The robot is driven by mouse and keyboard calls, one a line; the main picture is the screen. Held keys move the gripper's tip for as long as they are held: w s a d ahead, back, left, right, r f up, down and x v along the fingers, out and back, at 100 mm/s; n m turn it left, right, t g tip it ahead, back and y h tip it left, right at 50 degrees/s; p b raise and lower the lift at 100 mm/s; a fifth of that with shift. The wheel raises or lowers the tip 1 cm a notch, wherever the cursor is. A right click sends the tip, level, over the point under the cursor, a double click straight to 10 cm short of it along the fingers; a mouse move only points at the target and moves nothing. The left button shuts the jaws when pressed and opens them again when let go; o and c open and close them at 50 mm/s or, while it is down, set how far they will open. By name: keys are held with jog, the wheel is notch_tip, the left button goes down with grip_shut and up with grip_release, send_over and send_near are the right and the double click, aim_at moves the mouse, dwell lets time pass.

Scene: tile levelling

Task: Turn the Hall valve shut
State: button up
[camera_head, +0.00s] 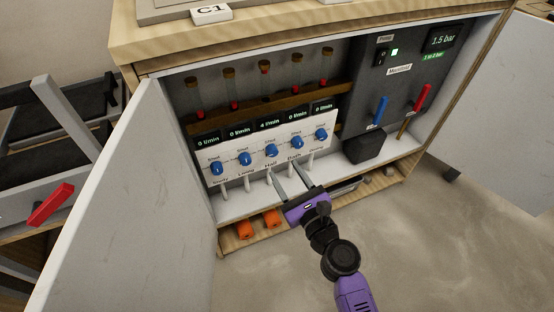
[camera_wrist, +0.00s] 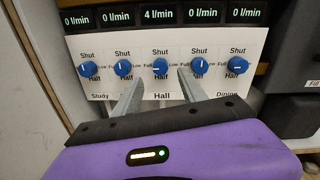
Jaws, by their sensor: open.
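The Hall valve (camera_head: 270,150) is a blue knob in the middle of a row on a white panel. It also shows in the wrist view (camera_wrist: 160,67), with "Shut" printed above it, "Full" on the left and "Half" below. Its white mark seems to point left, toward "Full". The Hall display (camera_wrist: 158,16) reads 4 l/min. My gripper (camera_head: 282,168) is open, in front of and slightly below the Hall valve. In the wrist view its fingers (camera_wrist: 160,80) stand apart on either side of the knob's lower part; I cannot tell whether they touch it.
The neighbouring blue knobs (camera_head: 245,159) and (camera_head: 297,142) sit close on both sides, their displays reading 0 l/min. A blue lever (camera_head: 381,109) and a red lever (camera_head: 422,98) are at the right. Open cabinet doors (camera_head: 130,200) flank the space. Orange pieces (camera_head: 272,218) lie below.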

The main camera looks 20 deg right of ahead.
aim_at(274, 153)
jog(key=shift+w+a, duration=0.1)
jog(key=shift+w, duration=2.95)
grip_shut()
